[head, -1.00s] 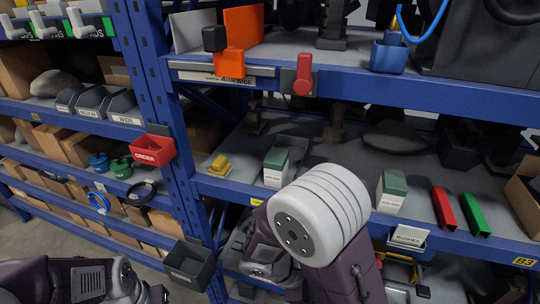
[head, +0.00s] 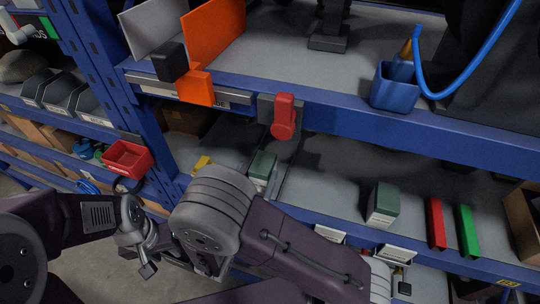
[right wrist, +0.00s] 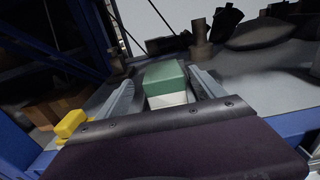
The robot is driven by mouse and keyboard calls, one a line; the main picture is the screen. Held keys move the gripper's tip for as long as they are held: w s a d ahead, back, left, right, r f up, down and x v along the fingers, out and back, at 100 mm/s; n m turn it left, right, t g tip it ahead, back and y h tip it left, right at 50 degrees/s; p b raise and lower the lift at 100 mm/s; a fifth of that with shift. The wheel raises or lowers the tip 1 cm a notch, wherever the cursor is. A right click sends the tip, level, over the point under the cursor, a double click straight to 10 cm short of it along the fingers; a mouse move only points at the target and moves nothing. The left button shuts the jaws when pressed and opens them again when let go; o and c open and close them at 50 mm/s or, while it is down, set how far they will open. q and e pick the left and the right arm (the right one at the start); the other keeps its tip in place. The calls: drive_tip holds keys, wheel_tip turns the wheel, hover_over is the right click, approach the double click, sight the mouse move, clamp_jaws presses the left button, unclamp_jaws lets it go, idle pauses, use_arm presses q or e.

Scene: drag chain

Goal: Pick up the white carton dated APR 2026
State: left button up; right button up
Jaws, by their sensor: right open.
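Two cartons with green tops and white lower parts stand on the middle shelf. The left carton (head: 262,166) is partly hidden behind my right arm, and the right carton (head: 382,204) stands clear. The dates on their labels are too small to read. In the right wrist view a green-topped white carton (right wrist: 166,80) lies between the fingers of my right gripper (right wrist: 161,76), which is open with a gap on each side. My own wrist hides the carton's lower front. My left gripper (head: 147,268) hangs low at the left, away from the cartons; its jaws are unclear.
A yellow object (right wrist: 70,124) sits left of the right gripper. A blue shelf beam (head: 330,123) runs above the cartons, with a red part (head: 284,115) hanging at it. Red (head: 436,222) and green bars (head: 467,230) lie to the right. Open shelf lies between the cartons.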

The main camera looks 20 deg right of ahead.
sight(266, 155)
drive_tip(key=shift+s+a+r+p, duration=0.25)
drive_tip(key=shift+s+r+p, duration=0.2)
drive_tip(key=shift+s+r, duration=0.15)
drive_tip(key=shift+w+d+r+p, duration=0.15)
drive_tip(key=shift+w+d+p, duration=0.15)
drive_tip(key=shift+p, duration=0.1)
drive_tip(key=w+d, duration=0.1)
drive_tip(key=w+f, duration=0.1)
drive_tip(key=w, duration=0.1)
drive_tip(key=shift+d+p, duration=0.3)
drive_tip(key=shift+d, duration=0.1)
drive_tip(key=p+x, duration=0.2)
drive_tip(key=x, duration=0.1)
drive_tip(key=shift+d+r+p, duration=0.25)
drive_tip(key=shift+r+p, duration=0.05)
drive_tip(key=shift+p, duration=0.1)
drive_tip(key=shift+w+d+f, duration=0.1)
drive_tip(key=shift+w, duration=0.1)
drive_tip(key=shift+w+d+f, duration=0.15)
drive_tip(key=shift+w, duration=0.2)
drive_tip(key=c, duration=1.7)
use_arm(q)
drive_tip(key=r, duration=0.1)
drive_tip(key=s+r, duration=0.1)
drive_tip(key=r, duration=0.1)
drive_tip(key=a+r, duration=0.1)
drive_tip(key=r, duration=0.1)
drive_tip(key=shift+s+r, duration=0.15)
drive_tip(key=shift+s, duration=0.2)
